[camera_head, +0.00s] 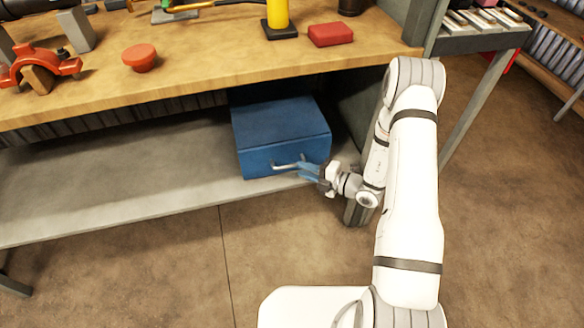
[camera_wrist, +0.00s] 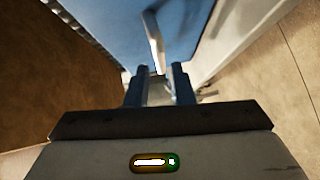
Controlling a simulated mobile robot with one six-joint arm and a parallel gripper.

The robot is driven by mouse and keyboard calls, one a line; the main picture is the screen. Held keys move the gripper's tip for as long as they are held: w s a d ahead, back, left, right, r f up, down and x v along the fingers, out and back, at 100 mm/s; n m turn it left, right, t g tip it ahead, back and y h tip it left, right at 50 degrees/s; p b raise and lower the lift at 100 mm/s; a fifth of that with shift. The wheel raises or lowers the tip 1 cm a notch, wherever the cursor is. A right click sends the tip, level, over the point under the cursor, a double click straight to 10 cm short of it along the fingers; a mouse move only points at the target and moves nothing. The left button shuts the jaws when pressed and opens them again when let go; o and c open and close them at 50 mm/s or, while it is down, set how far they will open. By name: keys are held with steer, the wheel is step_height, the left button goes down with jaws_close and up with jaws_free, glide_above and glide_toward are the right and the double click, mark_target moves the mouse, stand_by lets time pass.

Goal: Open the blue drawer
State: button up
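The blue drawer (camera_head: 281,137) is a blue box-shaped unit on the grey lower shelf under the workbench. Its front appears closed and carries a pale bar handle (camera_head: 289,165). My gripper (camera_head: 306,170) is at the right end of this handle, with its blue fingers pointing left toward the front. In the wrist view the blue front (camera_wrist: 115,30) fills the top, and the handle (camera_wrist: 154,42) runs down to between my fingertips (camera_wrist: 159,75). The fingers are apart, with gaps beside the handle's near end. Whether either finger touches it is unclear.
The wooden benchtop (camera_head: 220,72) overhangs the drawer and holds a red block (camera_head: 330,34), a red knob-like part (camera_head: 139,57) and a red clamp (camera_head: 40,70). A bench leg stands close behind my wrist. The shelf (camera_head: 120,185) left of the drawer is clear, as is the floor in front.

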mark_target(293, 166)
steer(key=b+x, duration=0.1)
steer(key=x, duration=0.4)
steer(key=shift+w+a, duration=0.15)
steer(key=shift+a, duration=0.25)
steer(key=shift+c, duration=0.5)
jaws_close()
